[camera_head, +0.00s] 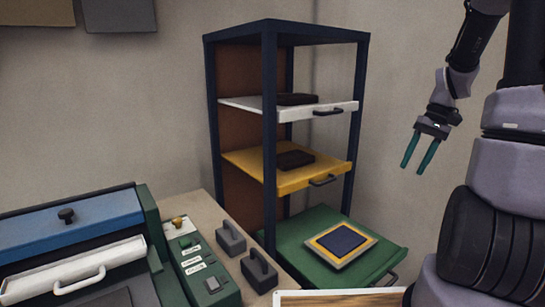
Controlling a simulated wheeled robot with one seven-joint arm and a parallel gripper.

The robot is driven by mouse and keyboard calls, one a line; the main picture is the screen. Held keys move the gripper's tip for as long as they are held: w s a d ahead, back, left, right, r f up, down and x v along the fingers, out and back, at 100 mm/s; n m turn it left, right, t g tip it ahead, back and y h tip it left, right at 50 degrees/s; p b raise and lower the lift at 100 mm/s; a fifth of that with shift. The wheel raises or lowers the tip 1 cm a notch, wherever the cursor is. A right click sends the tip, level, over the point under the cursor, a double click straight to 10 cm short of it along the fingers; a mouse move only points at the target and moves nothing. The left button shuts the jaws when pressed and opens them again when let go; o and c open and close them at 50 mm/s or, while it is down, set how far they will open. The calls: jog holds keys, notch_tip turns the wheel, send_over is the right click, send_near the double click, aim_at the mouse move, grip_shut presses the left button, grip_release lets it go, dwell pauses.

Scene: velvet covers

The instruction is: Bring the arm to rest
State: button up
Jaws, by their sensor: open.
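My gripper (419,152) hangs at the upper right, with its two teal fingers apart and nothing between them. It points downward and a little left, in free air to the right of the dark blue rack (269,130). It touches nothing that I can see. My arm comes down from the top right edge of the picture.
The rack holds a white shelf (340,107), a yellow shelf (285,184) and a pulled-out green drawer (300,257) bearing a framed dark blue panel (343,239). A machine with a blue lid (60,232) and two grey handled blocks stand left. A wall is behind.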

jog(key=s+a+r+t+h, duration=0.1)
jog(key=s+a+r+t, duration=0.3)
jog(key=s+a+r, duration=0.3)
jog(key=s+a+r+m+t+h, duration=0.1)
jog(key=s+a+r+t, duration=0.3)
jog(key=r, duration=0.7)
jog(key=s+a, duration=0.2)
jog(key=a, duration=0.1)
jog(key=shift+s+a, duration=0.15)
jog(key=shift+s, duration=0.25)
